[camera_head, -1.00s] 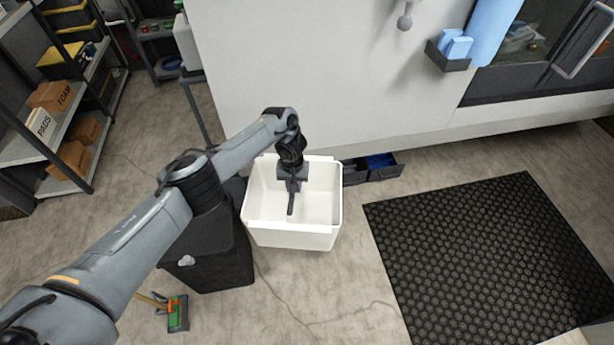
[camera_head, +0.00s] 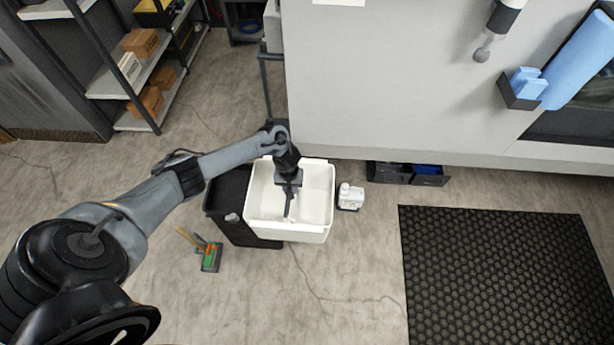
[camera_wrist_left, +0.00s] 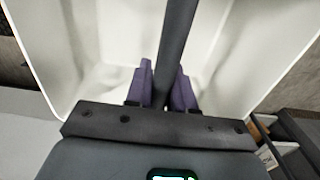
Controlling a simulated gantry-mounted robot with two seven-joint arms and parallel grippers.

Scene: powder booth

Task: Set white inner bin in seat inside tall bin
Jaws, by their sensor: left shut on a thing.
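The white inner bin (camera_head: 319,190) hangs in my left gripper (camera_head: 290,188), a broad open box with pale walls. In the left wrist view, the gripper's purple fingers (camera_wrist_left: 162,92) are shut on a dark bar (camera_wrist_left: 176,50) that runs across the white bin's inside (camera_wrist_left: 95,45). The tall bin (camera_head: 228,212) is black and stands on the floor, left of the white bin in the head view. The white bin overlaps its right part, hiding much of its opening and the seat inside. The height gap between them is unclear. My right gripper is out of view.
A white jug (camera_head: 350,196) stands just right of the white bin. A brush and dustpan (camera_head: 210,256) lie in front of the tall bin. The big white booth (camera_head: 400,90) stands behind, with dark trays (camera_head: 408,173) at its foot. A black mat (camera_head: 495,270) lies right.

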